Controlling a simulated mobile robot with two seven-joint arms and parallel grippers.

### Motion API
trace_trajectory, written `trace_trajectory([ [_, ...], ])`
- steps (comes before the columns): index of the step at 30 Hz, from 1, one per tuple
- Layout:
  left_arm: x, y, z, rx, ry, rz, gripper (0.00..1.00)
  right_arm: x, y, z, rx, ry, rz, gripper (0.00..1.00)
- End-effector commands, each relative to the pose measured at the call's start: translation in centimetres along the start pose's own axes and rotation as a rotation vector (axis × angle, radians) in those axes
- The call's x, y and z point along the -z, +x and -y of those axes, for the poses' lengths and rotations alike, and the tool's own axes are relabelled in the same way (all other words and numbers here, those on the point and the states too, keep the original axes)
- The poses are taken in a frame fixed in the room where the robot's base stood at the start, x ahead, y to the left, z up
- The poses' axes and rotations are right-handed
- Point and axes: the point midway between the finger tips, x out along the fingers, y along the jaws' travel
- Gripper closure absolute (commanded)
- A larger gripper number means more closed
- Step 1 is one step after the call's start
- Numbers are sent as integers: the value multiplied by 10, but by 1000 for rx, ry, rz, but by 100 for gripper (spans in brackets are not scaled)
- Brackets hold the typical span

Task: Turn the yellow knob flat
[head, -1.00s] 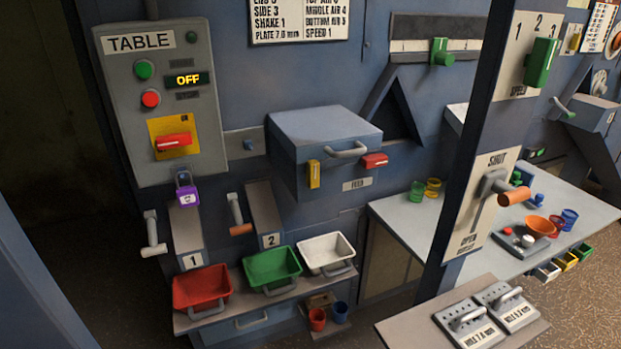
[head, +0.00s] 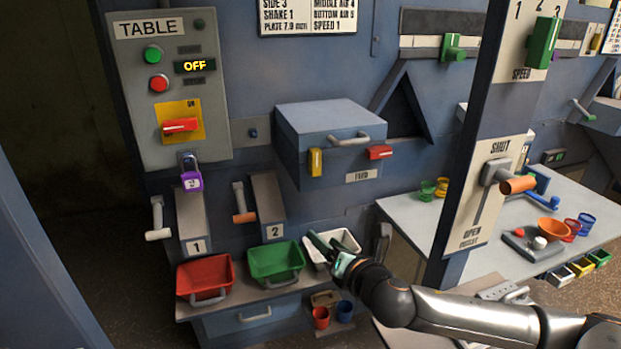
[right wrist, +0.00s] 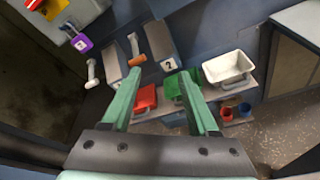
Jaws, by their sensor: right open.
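The yellow knob (head: 315,162) is a small upright bar on the left of the blue-grey feed box's front (head: 330,170) in the head view. It stands vertical, while the red knob (head: 380,152) to its right lies nearly flat. My right gripper (head: 322,244) is in front of the white bin, below and apart from the yellow knob. In the right wrist view its two green fingers (right wrist: 160,72) are spread with nothing between them. I do not make out the yellow knob in that view. My left gripper is not in view.
A grey handle (head: 350,139) juts from the feed box above the knobs. Red (head: 205,258), green (head: 276,245) and white (head: 347,236) bins stand on the shelf below. A blue post (head: 470,150) with a lever rises at right. The space before the knob looks clear.

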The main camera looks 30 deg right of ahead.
Motion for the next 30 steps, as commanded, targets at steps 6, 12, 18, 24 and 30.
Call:
trace_trajectory([
  [6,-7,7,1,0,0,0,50,-88,-13,-18,23,-478,227,40],
  [12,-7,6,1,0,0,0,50,-109,-15,-23,45,-580,277,40],
  [18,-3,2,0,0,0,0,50,-117,10,-24,45,-572,276,40],
  [24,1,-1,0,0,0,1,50,-126,46,-25,45,-572,275,40],
  [30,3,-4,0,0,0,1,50,-134,76,-26,44,-573,274,40],
])
